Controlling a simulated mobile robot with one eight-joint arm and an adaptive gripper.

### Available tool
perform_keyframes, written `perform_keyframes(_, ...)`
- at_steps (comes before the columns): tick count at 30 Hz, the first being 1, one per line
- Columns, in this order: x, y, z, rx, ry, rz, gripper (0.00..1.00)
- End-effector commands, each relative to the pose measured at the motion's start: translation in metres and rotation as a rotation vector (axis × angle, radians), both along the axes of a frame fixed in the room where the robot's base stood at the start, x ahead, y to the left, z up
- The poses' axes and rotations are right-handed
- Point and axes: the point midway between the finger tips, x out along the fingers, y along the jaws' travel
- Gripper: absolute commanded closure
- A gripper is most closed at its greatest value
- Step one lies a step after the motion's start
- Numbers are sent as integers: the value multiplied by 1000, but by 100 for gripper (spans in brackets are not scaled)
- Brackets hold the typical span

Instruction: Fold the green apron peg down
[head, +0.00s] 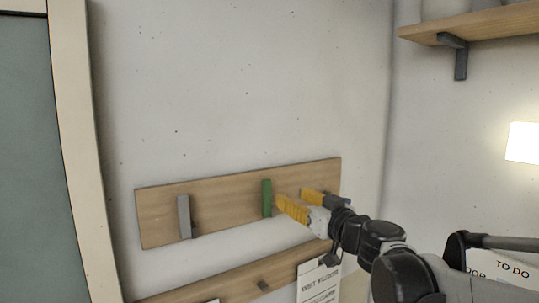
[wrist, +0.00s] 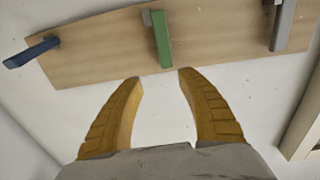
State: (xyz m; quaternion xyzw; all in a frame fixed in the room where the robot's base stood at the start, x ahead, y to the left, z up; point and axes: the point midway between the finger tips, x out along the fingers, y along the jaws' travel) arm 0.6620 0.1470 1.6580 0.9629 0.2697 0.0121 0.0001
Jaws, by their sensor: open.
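The green peg (head: 267,198) is on the wooden board (head: 225,193) on the wall, between a grey peg and a blue peg. It stands upright, lying close along the board. In the wrist view the green peg (wrist: 162,40) points with its free end toward the gap between my fingertips. My gripper (head: 292,197) has yellow fingers, is open and empty, and is just right of the green peg in the head view. In the wrist view my gripper (wrist: 159,76) has its fingertips apart, near the peg's end, with nothing between them.
A grey peg (head: 184,217) is on the board's left part. A blue peg (wrist: 31,52) sticks out from the board's other end. A second wooden rail (head: 230,283) with hanging papers (head: 318,273) is below. A shelf (head: 480,24) is at upper right.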

Motion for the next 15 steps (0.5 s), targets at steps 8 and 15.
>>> perform_keyframes(8, 13, 20, 4, -8, 25, 52, 55)
perform_keyframes(15, 53, 46, 5, -8, 24, 51, 55)
